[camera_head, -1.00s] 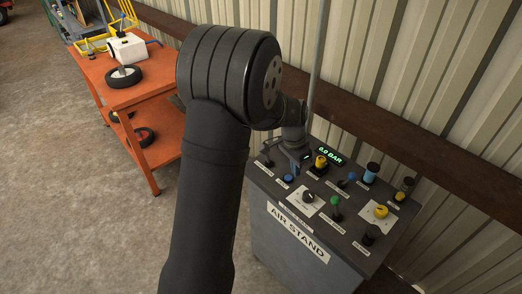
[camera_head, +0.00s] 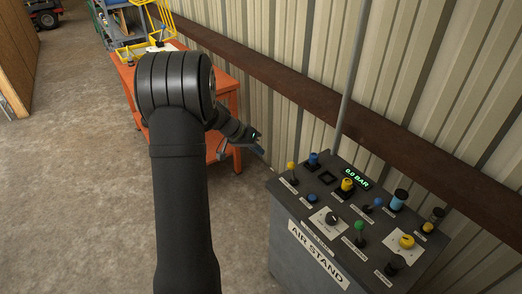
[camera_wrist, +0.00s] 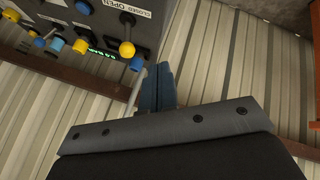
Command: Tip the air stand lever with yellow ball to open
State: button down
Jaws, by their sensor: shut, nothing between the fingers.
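The lever with the yellow ball (camera_head: 290,166) stands at the near left corner of the air stand's panel (camera_head: 325,195). In the wrist view its yellow ball (camera_wrist: 127,48) hangs from a dark stem beside a label reading CLOSED and OPEN. Which side it leans to is hard to tell. My gripper (camera_head: 259,150) is shut and empty, just left of the panel and apart from the lever. In the wrist view the shut blue-grey fingers (camera_wrist: 157,88) lie below and right of the ball, with a gap between.
A blue knob (camera_head: 313,159) and a yellow knob (camera_head: 347,184) stand close by among several other controls. The display (camera_head: 356,177) reads 0.0 BAR. A ribbed metal wall (camera_head: 440,90) with a brown rail is behind. An orange cart (camera_head: 228,95) stands behind my arm.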

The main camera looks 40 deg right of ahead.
aim_at(289, 166)
jog(key=s+d+f, duration=0.1)
jog(key=d, duration=0.1)
jog(key=s+d+f, duration=0.1)
jog(key=d+f, duration=0.1)
jog(key=s+d+f, duration=0.2)
jog(key=shift+s+f, duration=0.1)
jog(key=shift+f, duration=0.05)
jog(key=shift+s+d, duration=0.2)
jog(key=shift+s, duration=0.05)
jog(key=shift+s+r+t, duration=0.2)
jog(key=shift+s+t, duration=0.1)
jog(key=shift+s+r+t, duration=0.1)
jog(key=shift+s+t, duration=0.1)
jog(key=shift+t, duration=0.1)
jog(key=s+t, duration=0.1)
jog(key=s+r+m+t, duration=0.1)
jog(key=shift+s, duration=2)
